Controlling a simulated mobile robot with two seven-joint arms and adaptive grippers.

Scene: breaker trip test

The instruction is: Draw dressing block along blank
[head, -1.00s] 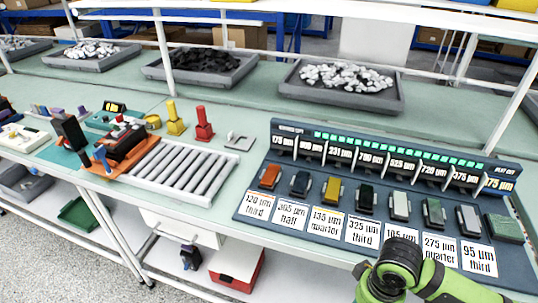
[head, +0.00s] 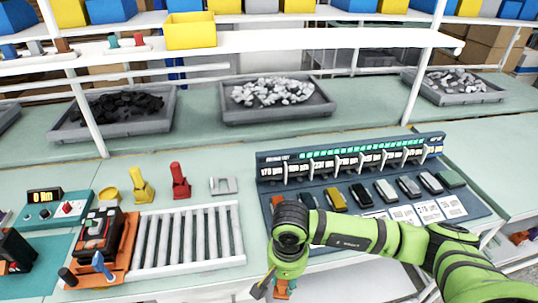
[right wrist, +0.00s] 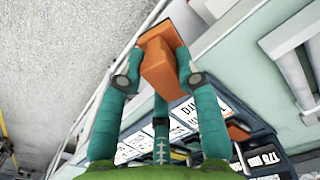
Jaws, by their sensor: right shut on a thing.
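My right gripper (right wrist: 156,72) is shut on an orange block (right wrist: 159,60), with a teal finger on each side in the right wrist view. In the head view the right gripper (head: 272,289) hangs at the bench's front edge, and a bit of the orange block (head: 282,291) shows below it. A blue rack (head: 476,208) on the bench holds a row of coloured blocks, among them a yellow one (head: 335,199) and an orange-red one (head: 277,203). White labels (head: 404,215) lie in front of them; my arm hides some. I cannot tell which thing is the blank. My left gripper is out of view.
A roller bed (head: 190,238) lies left of the rack. A black device (head: 100,232) stands on an orange fixture (head: 130,240). Red (head: 180,182) and yellow (head: 140,186) posts and a grey bracket (head: 223,186) stand behind. Trays (head: 277,98) line the back.

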